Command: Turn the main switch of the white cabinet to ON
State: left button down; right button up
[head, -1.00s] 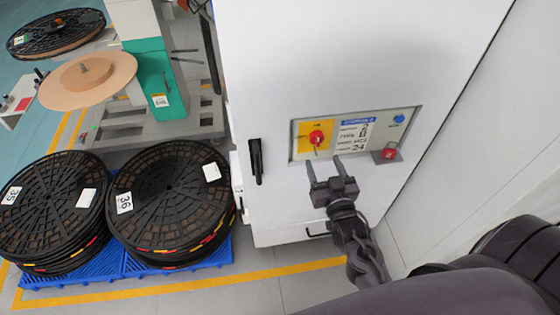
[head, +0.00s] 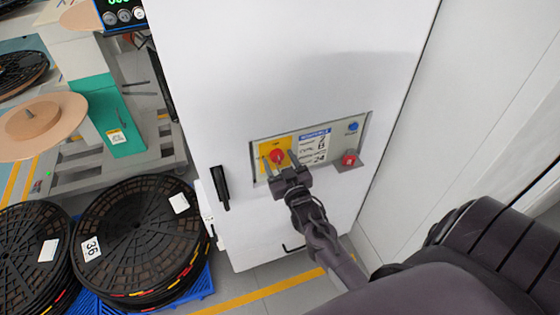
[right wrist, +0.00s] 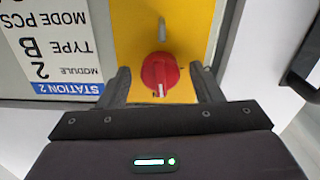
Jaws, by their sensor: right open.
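The white cabinet (head: 290,60) stands in front of me with a control panel (head: 338,126) set in its front. The main switch is a red rotary knob (head: 277,156) on a yellow plate; it also shows in the right wrist view (right wrist: 160,72). My right gripper (head: 280,163) is open at the panel. In the right wrist view its fingers stand either side of the knob's lower part, with gaps on both sides; I cannot tell whether they reach its depth. A label beside the plate reads Station 2, Type B. My left gripper is not in view.
A black door handle (head: 220,187) is left of the panel. Black reels (head: 140,235) are stacked on blue pallets at lower left. A wall runs along the right.

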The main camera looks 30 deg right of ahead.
jog(key=shift+c, duration=0.5)
jog(key=c, duration=0.9)
jog(key=shift+m, duration=0.8)
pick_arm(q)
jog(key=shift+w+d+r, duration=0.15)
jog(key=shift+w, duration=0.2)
pick_arm(e)
jog(key=o, duration=1)
jog(key=shift+s, duration=0.1)
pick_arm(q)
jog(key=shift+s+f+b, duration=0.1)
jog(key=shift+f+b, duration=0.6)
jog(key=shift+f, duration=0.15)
pick_arm(e)
jog(key=v, duration=0.7)
jog(key=shift+s, duration=0.3)
jog(key=shift+a, duration=0.1)
